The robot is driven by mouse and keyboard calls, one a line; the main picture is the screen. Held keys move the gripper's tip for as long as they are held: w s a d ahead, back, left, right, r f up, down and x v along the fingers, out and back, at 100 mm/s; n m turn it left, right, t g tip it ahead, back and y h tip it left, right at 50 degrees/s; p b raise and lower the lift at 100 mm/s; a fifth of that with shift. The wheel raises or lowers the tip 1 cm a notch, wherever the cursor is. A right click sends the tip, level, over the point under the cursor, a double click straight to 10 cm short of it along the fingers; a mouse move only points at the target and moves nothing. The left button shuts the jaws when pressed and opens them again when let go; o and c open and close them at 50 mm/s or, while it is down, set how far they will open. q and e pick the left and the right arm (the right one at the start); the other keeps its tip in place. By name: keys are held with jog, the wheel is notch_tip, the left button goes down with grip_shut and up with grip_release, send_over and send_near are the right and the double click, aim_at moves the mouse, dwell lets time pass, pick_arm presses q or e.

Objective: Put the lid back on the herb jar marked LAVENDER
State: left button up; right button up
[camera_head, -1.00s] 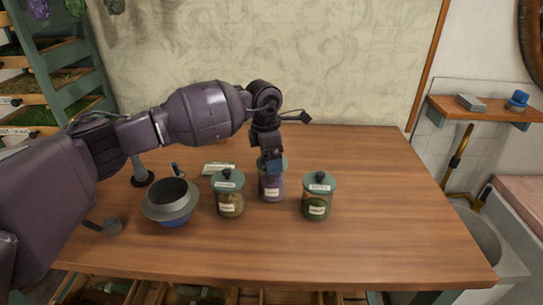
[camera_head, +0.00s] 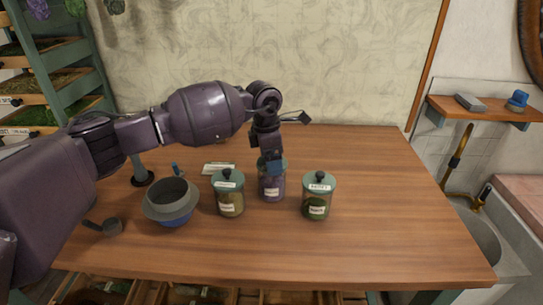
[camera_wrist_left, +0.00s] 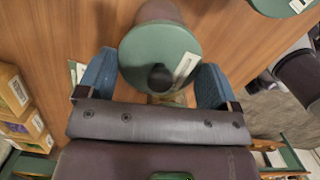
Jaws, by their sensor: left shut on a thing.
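The lavender jar (camera_head: 271,190) is a glass jar with purple contents and a pale label. It stands upright in the middle of the table, between two other jars. My left gripper (camera_head: 273,166) is right over it, pointing down. In the left wrist view its blue fingers (camera_wrist_left: 156,85) are shut on the round green lid (camera_wrist_left: 150,48) with a black knob, one finger on each side. Purple of the jar shows just beyond the lid. The lid is at the jar's mouth, but the fingers hide whether it is fully seated. My right gripper is not in view.
A lidded jar (camera_head: 229,197) stands close left of the lavender jar, and another lidded jar (camera_head: 318,200) stands to its right. A grey bowl (camera_head: 170,205), a small dark scoop (camera_head: 112,227) and a card (camera_head: 218,168) lie further left. The table's right side is clear.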

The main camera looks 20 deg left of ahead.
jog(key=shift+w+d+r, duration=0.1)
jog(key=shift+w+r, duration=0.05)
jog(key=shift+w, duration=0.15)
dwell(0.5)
pick_arm(q)
jog(key=o, duration=0.7)
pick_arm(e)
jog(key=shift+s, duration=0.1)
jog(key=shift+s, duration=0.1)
pick_arm(q)
jog(key=shift+r, duration=0.4)
jog(key=shift+r+p, duration=0.55)
jog(key=shift+r, duration=1.25)
jog(key=shift+r+p, duration=0.7)
jog(key=shift+r, duration=0.6)
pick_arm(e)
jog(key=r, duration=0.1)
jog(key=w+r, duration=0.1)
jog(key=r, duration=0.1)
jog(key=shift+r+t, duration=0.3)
